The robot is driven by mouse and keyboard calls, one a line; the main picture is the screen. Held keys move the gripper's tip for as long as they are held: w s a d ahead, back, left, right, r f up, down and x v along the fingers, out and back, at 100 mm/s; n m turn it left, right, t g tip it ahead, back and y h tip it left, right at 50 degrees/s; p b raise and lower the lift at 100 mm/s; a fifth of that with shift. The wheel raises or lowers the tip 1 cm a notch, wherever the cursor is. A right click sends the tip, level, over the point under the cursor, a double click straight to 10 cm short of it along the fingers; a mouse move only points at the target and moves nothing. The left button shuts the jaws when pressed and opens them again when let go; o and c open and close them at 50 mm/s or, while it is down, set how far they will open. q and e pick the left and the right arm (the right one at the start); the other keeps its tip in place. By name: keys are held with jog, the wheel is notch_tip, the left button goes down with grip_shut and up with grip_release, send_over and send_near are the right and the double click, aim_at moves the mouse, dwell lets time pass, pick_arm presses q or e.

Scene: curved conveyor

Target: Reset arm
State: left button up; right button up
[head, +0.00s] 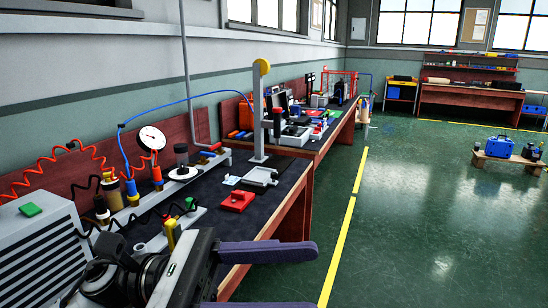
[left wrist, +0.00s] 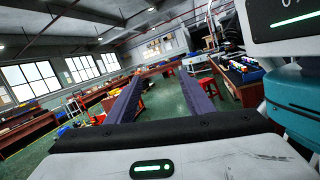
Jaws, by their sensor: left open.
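My left gripper (head: 312,279) reaches in at the bottom of the head view, in front of the near workbench's edge. Its two long purple fingers are spread apart, with nothing between them. The lower finger is partly cut off by the picture's bottom edge. In the left wrist view the left gripper (left wrist: 160,76) points out over the green floor, its fingers wide apart and empty. My right gripper is in neither view.
The near workbench (head: 292,205) along the left wall carries a gauge (head: 152,138), a red block (head: 237,201) and hoses. A blue case (head: 499,147) sits on a low bench at right.

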pick_arm(q)
jog(key=w+a+f+n+t, duration=0.25)
jog(key=w+n+t, duration=0.25)
jog(key=n+t, duration=0.6)
jog(key=w+a+f+n+t, duration=0.2)
jog(key=w+f+n+t, duration=0.3)
jog(key=n, duration=0.9)
jog(key=w+a+f+n+t+y, duration=0.2)
jog(key=a+f+n+t+y, duration=0.3)
jog(key=f+n+y, duration=0.65)
jog(key=s+a+f+n+g+y, duration=0.2)
jog(key=s+f+n, duration=0.1)
jog(key=f+n, duration=0.4)
jog(key=s+a+f+n+g+y, duration=0.1)
jog(key=s+a+f+n+y, duration=0.15)
jog(key=f+n, duration=0.5)
jog(key=s+a+f+n+g, duration=0.1)
jog(key=s+f+n+g, duration=0.1)
jog(key=s+f, duration=0.5)
jog(key=s+a+f+n+g+y, duration=0.1)
jog(key=s+a+f+n+g, duration=0.1)
jog(key=s+f, duration=0.5)
jog(key=shift+f+n+g, duration=0.5)
jog(key=shift+f+g, duration=0.1)
jog(key=shift+g, duration=0.3)
